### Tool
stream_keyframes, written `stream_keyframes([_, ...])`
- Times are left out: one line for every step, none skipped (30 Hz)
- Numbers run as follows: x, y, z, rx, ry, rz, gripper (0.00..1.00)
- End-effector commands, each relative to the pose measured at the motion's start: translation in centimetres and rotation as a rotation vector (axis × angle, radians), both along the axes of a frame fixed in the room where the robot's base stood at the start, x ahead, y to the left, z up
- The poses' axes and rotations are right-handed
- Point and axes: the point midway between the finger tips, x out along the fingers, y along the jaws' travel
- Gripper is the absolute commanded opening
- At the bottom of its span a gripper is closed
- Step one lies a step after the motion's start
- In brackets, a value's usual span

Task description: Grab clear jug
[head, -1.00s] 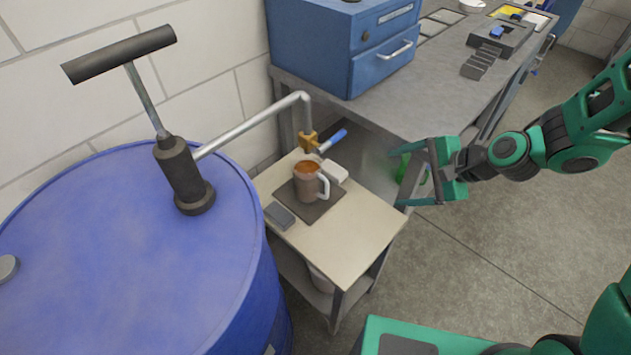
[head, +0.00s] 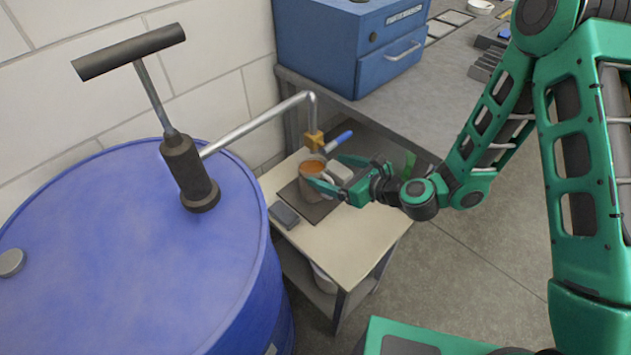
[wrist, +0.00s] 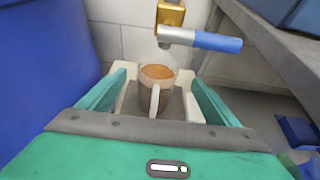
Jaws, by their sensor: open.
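The clear jug (head: 313,186) stands upright on a dark mat on a small table, with orange-brown liquid inside and a pale handle. In the wrist view the jug (wrist: 157,92) sits between the two fingers, its handle toward my gripper. My gripper (head: 326,180) is open with its fingers on either side of the jug; in the wrist view the gripper (wrist: 155,100) shows a finger at left and right. Whether the pads touch the jug is unclear. Part of the jug is hidden by a finger in the head view.
A brass spout with a blue-handled valve (head: 338,141) hangs just above the jug. A grey block (head: 284,215) lies at the mat's left. The blue drum (head: 130,270) stands left of the small table (head: 345,250). A workbench (head: 400,110) stands behind.

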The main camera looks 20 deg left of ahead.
Motion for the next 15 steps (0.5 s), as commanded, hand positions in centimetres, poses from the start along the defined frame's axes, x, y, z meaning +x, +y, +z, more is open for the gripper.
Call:
stream_keyframes([0.2,0.6,-0.3,-0.001,-0.003,0.003,0.84])
stream_keyframes([0.4,0.9,-0.4,-0.001,-0.003,0.003,0.84])
stream_keyframes([0.6,1.1,-0.5,0.000,-0.003,0.002,0.84])
stream_keyframes([0.7,1.3,-0.6,-0.001,-0.002,0.002,0.84])
stream_keyframes([0.7,1.4,-0.7,-0.001,-0.002,0.002,0.84])
stream_keyframes([0.8,1.5,-0.7,-0.002,-0.001,0.001,0.84])
stream_keyframes([0.9,1.6,-0.8,-0.002,-0.002,0.001,0.84])
stream_keyframes([0.9,1.7,-0.8,-0.002,-0.002,0.001,0.84])
stream_keyframes([1.0,1.9,-0.9,-0.001,-0.002,0.001,0.84])
stream_keyframes([1.1,2.1,-1.0,-0.001,-0.002,0.001,0.84])
stream_keyframes([1.1,2.4,-1.1,-0.001,-0.002,0.002,0.84])
stream_keyframes([1.2,2.8,-1.3,-0.002,-0.003,0.004,0.84])
stream_keyframes([1.4,3.1,-1.5,-0.001,-0.004,0.004,0.84])
stream_keyframes([1.5,3.5,-1.6,-0.002,-0.005,0.005,0.84])
stream_keyframes([1.7,3.8,-1.9,-0.001,-0.004,0.004,0.84])
